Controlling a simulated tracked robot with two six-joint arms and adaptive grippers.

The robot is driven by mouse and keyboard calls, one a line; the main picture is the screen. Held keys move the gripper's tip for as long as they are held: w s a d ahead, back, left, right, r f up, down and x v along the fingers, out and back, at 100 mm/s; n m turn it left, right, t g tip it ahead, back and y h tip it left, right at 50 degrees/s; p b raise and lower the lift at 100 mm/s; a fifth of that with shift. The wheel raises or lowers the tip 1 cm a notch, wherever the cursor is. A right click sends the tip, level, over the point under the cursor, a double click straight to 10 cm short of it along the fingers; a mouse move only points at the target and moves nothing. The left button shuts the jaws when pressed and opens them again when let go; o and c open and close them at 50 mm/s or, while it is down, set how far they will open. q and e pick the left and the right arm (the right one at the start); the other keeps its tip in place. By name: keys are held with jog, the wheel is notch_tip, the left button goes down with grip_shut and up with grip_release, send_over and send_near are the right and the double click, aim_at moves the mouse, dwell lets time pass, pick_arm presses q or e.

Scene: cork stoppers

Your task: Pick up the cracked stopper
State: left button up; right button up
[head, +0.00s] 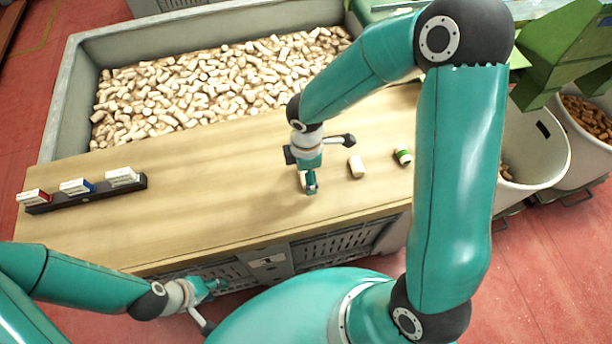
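A plain pale cork stopper (356,167) lies on the wooden table top (225,190). To its right lies a stopper with a green band (403,156). I cannot make out a crack on either at this size. My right gripper (307,184) points down at the table, left of the plain stopper. A small pale piece, perhaps another stopper, shows at its fingers; whether they are shut on it is unclear. My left gripper (212,288) is low, in front of the table's near edge, away from the stoppers. Its fingers look apart, with nothing between them.
A large grey bin (62,105) full of corks stands behind the table. A dark rack (88,194) with red, blue and grey-white boxes sits on the table's left. White tubs (535,150) and green machinery (565,50) stand at the right. The table's middle left is clear.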

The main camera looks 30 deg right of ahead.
jog(key=shift+f, duration=0.6)
jog(key=c, duration=0.8)
jog(key=shift+r, duration=0.15)
